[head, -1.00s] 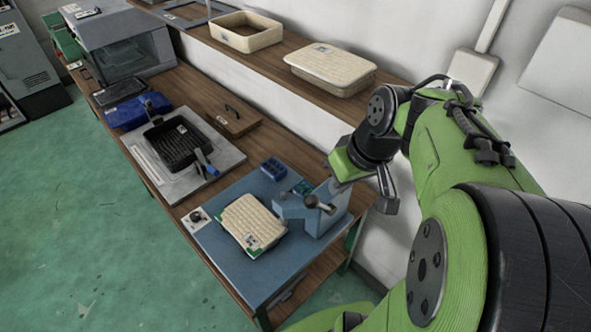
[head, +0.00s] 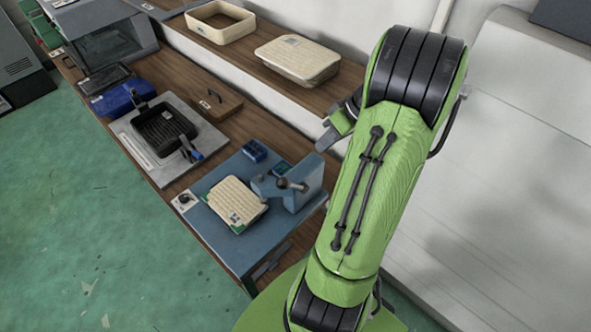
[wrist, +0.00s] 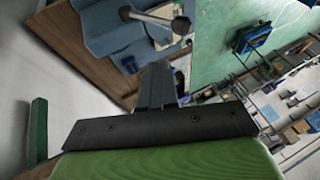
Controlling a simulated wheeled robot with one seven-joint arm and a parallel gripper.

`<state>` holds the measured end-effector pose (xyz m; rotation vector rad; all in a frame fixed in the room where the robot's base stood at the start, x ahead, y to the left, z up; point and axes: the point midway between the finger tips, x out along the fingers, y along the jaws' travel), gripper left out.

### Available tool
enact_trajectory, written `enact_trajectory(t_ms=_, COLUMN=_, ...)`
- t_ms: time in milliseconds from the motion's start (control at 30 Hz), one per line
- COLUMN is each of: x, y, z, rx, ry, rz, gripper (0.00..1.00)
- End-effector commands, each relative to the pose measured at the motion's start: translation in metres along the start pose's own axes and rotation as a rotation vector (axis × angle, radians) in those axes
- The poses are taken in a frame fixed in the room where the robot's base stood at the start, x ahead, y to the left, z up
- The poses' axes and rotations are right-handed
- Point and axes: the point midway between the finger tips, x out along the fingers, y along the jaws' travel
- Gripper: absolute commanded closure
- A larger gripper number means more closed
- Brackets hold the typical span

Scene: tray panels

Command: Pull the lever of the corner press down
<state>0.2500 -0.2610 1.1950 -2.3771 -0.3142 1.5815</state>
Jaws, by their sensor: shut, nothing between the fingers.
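The corner press (head: 306,186) is a blue block on a blue base plate at the near end of the bench. Its lever (head: 290,184) ends in a dark knob and sticks out toward the left above a cream woven tray panel (head: 236,203). The lever with its round knob (wrist: 181,25) also shows at the top of the wrist view. My gripper (head: 326,141) is behind and above the press, partly hidden by my green arm. In the wrist view my gripper (wrist: 160,80) is shut and empty, apart from the lever.
A small blue box (head: 254,151) stands behind the panel. A black tray with a blue-tipped handle (head: 165,135) lies on a grey plate farther left. Green floor is clear in front.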

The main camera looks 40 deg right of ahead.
Motion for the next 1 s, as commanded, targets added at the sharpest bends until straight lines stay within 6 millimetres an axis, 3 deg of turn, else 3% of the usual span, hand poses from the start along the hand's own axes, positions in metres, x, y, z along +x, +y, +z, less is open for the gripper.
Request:
enact_trajectory(t_ms=100, x=0.029, y=-0.001, z=0.001, rx=0.0, ry=-0.003, rz=-0.006, gripper=1.0)
enact_trajectory(t_ms=400, x=0.09, y=-0.007, z=0.002, rx=0.0, ry=-0.003, rz=-0.004, gripper=1.0)
enact_trajectory(t_ms=633, x=0.11, y=-0.025, z=0.006, rx=0.0, ry=-0.002, rz=-0.001, gripper=1.0)
enact_trajectory(t_ms=1000, x=0.112, y=-0.026, z=0.006, rx=0.0, ry=-0.001, rz=0.002, gripper=1.0)
